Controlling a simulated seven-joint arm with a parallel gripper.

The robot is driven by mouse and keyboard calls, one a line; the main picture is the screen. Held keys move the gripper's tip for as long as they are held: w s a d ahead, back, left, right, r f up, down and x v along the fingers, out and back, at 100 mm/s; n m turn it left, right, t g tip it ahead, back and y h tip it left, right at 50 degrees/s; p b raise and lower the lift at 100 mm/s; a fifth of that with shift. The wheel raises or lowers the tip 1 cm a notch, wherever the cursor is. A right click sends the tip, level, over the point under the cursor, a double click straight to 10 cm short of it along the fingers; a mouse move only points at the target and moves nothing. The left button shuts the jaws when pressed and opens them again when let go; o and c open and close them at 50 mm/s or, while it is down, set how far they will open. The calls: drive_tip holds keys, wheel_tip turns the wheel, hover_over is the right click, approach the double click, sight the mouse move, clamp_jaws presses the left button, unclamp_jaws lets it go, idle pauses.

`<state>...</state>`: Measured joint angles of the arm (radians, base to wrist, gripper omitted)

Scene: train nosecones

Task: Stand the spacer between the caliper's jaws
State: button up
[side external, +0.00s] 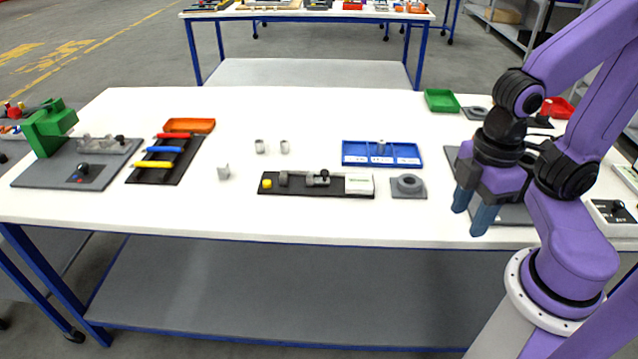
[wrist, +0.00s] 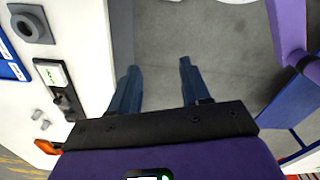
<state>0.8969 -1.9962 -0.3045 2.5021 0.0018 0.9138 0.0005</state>
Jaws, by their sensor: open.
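The caliper (side external: 303,179) is a grey tool lying on a long black base with a yellow button at its left and a white box at its right. It shows in part at the left of the wrist view (wrist: 64,98). Two small grey cylinders (side external: 260,146) (side external: 284,146) stand behind it, and a small light grey block (side external: 223,172) sits to its left; I cannot tell which is the spacer. Nothing clear shows between the caliper's jaws. My gripper (side external: 470,215) is open and empty, fingers downward, near the table's front edge, well right of the caliper.
A grey round fixture (side external: 408,186) stands right of the caliper, with a blue tray (side external: 350,159) behind. A rack of coloured bars (side external: 160,164), an orange tray (side external: 190,125) and a green fixture (side external: 50,128) lie at left. A green bin (side external: 441,101) stands at back right. The front strip is clear.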

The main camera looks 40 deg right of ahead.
drive_tip(key=w+a+n+t+h, duration=0.1)
drive_tip(key=w+a+n+t, duration=0.15)
drive_tip(key=w, duration=0.85)
drive_tip(key=n+t+h, duration=0.3)
drive_tip(key=n+t, duration=0.3)
drive_tip(key=n, duration=1.1)
hover_over(284, 141)
drive_tip(key=s+a, duration=0.5)
drive_tip(key=s, duration=0.6)
wheel_tip(284, 141, down, 6)
drive_tip(key=shift+m, duration=0.35)
drive_tip(key=x, duration=1.1)
drive_tip(key=shift+w+f, duration=0.1)
drive_tip(key=shift+w, duration=0.05)
drive_tip(key=x, duration=0.3)
drive_tip(key=shift+d+f+g, duration=0.15)
drive_tip(key=shift+d+g, duration=0.1)
drive_tip(key=shift+d, duration=0.1)
drive_tip(key=shift+x, duration=0.95)
drive_tip(key=shift+a, duration=0.1)
